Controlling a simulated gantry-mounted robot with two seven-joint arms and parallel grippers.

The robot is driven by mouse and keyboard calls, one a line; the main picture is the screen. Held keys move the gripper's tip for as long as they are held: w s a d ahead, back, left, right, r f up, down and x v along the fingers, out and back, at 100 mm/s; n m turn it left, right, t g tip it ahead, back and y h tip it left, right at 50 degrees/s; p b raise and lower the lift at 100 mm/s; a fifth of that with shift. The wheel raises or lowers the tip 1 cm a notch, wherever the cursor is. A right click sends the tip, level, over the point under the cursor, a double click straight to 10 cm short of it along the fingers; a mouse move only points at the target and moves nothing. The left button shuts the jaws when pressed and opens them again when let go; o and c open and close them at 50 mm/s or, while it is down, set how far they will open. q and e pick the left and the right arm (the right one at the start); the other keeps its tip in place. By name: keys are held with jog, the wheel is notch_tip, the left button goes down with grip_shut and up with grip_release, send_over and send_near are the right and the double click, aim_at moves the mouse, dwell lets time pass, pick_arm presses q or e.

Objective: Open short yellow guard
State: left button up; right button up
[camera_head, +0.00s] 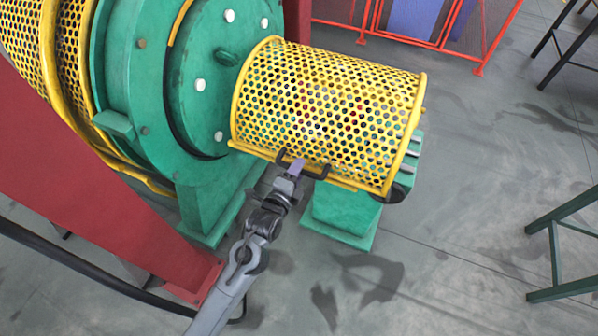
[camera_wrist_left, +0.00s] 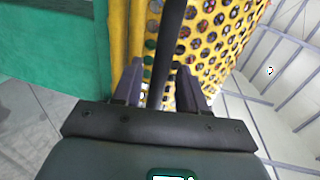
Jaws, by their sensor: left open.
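The short yellow guard (camera_head: 325,110) is a perforated half-round cover. It sits closed over the shaft section to the right of the large green drum. A dark handle (camera_head: 302,166) is on its lower front edge. My left gripper (camera_head: 296,168) is at this handle. In the left wrist view, the dark handle bar (camera_wrist_left: 166,55) passes between the two open fingers (camera_wrist_left: 160,85), with the perforated yellow guard (camera_wrist_left: 215,40) just beyond. I cannot tell whether the fingers touch the bar. My right gripper is not in view.
The green machine housing (camera_head: 185,75) stands left of the guard, with a longer yellow perforated guard (camera_head: 70,50) further left. A red sloping panel (camera_head: 90,190) is at the lower left. A green stand (camera_head: 570,250) is at the right. Floor in front is clear.

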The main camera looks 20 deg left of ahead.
pick_arm(q)
jog(key=shift+w+f, duration=0.15)
jog(key=shift+w, duration=0.2)
jog(key=shift+w+d, duration=0.15)
jog(key=shift+d, duration=0.1)
jog(key=shift+a, duration=0.1)
jog(key=shift+c, duration=0.2)
grip_shut()
